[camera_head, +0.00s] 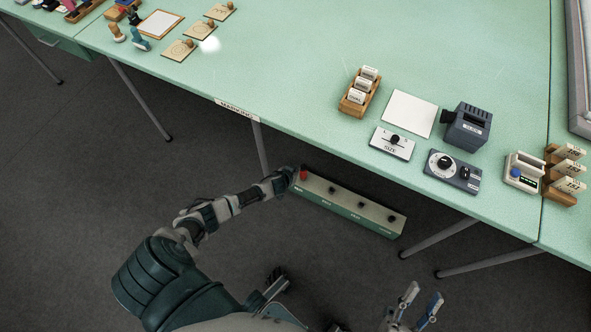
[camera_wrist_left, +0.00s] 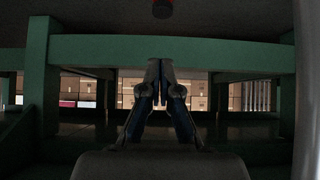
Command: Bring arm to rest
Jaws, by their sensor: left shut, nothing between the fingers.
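My left arm reaches out from the lower left in the head view. Its gripper (camera_head: 296,172) is at the left end of a control strip (camera_head: 345,213), close to a red button (camera_head: 304,174); I cannot tell whether they touch. In the left wrist view the two fingers (camera_wrist_left: 160,68) meet at the tips with nothing between them. A dark round part with a red edge (camera_wrist_left: 163,8) shows at the top of that view. My right gripper (camera_head: 415,303) is low in the head view, fingers apart and empty, over the dark floor.
The green table (camera_head: 290,90) runs across the view. It bears a wooden rack of white blocks (camera_head: 360,92), a white sheet (camera_head: 409,113), a SIZE slider box (camera_head: 393,143), a dial box (camera_head: 452,171) and a dark machine (camera_head: 467,125). Table legs stand below; the floor between is clear.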

